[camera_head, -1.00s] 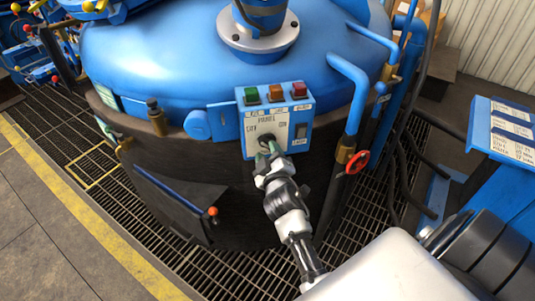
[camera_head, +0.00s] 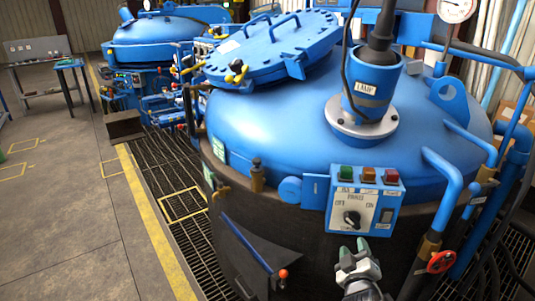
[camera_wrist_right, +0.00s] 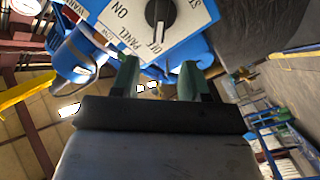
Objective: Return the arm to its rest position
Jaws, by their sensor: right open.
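My right gripper (camera_head: 353,250) is in the lower right of the head view, just below the control panel (camera_head: 364,200) on the blue furnace. In the right wrist view its two green fingers (camera_wrist_right: 158,80) are apart with nothing between them. The panel's black rotary knob (camera_head: 352,218) is clear of the fingers in the head view. In the right wrist view the knob (camera_wrist_right: 158,12) lies beyond the fingertips. Green, orange and red buttons (camera_head: 368,174) sit on top of the panel. My left gripper is not in view.
The large blue furnace lid (camera_head: 270,125) and dark body stand in front of me. A red valve wheel (camera_head: 441,262) and blue pipes are right of the panel. A lever with a red-orange tip (camera_head: 283,273) juts out on the left. Open floor (camera_head: 70,220) lies at the left.

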